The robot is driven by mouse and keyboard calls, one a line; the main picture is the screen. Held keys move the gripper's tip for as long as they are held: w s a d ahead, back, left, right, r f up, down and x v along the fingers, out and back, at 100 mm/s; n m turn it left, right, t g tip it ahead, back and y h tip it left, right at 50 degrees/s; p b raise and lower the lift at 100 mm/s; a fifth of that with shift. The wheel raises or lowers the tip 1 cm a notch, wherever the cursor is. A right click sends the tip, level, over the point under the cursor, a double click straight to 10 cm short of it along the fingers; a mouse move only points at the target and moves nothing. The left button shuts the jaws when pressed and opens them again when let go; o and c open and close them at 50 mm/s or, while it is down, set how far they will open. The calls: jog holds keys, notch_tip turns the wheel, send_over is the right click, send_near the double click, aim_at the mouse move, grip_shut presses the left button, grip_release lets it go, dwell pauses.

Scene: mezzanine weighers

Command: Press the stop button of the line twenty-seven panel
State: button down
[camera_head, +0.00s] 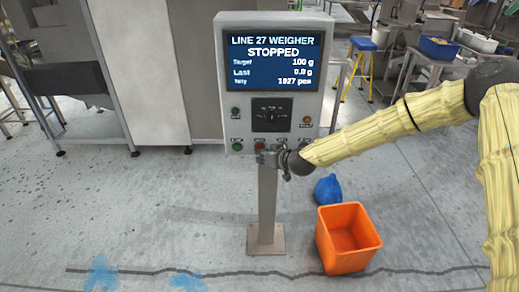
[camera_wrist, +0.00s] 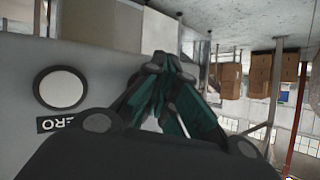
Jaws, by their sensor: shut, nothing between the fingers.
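The line 27 weigher panel (camera_head: 229,75) is a grey box on a post. Its screen (camera_head: 274,62) reads "LINE 27 WEIGHER", "STOPPED". In the head view a red button (camera_head: 259,147) sits in the bottom row, right of a green button (camera_head: 237,146); their labels are too small to read.
A dark selector plate (camera_head: 270,114) is mid-panel, with an orange button (camera_head: 306,121) to its right. An orange bin (camera_head: 346,262) and a blue bag (camera_head: 328,188) are on the floor right of the post. A grey machine (camera_head: 140,70) stands at left.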

jog(key=shift+s, duration=0.55)
jog(key=s, duration=0.5)
dwell(0.4)
dwell(0.6)
jog(key=s+d+f+m+g+h, duration=0.1)
jog(key=s+d+f+g+h, duration=0.15)
jog(key=s+f, duration=0.95)
jog(key=s+d+f+m+g+h, duration=0.1)
jog(key=s+d+f+m+g, duration=0.2)
jog(key=s+f, duration=0.9)
jog(key=s+d+g+h, duration=0.1)
jog(key=s+d, duration=0.4)
jog(key=s, duration=0.3)
jog(key=s+d+f+g+h, duration=0.1)
jog(key=s+d+g, duration=0.1)
jog(key=s+d, duration=0.4)
jog(key=s+d+f+m+g+h, duration=0.1)
jog(key=s+d, duration=0.4)
jog(key=s, duration=0.6)
jog(key=shift+s+d+f+h, duration=0.2)
jog(key=shift+d+h, duration=0.05)
jog(key=shift+h, duration=0.3)
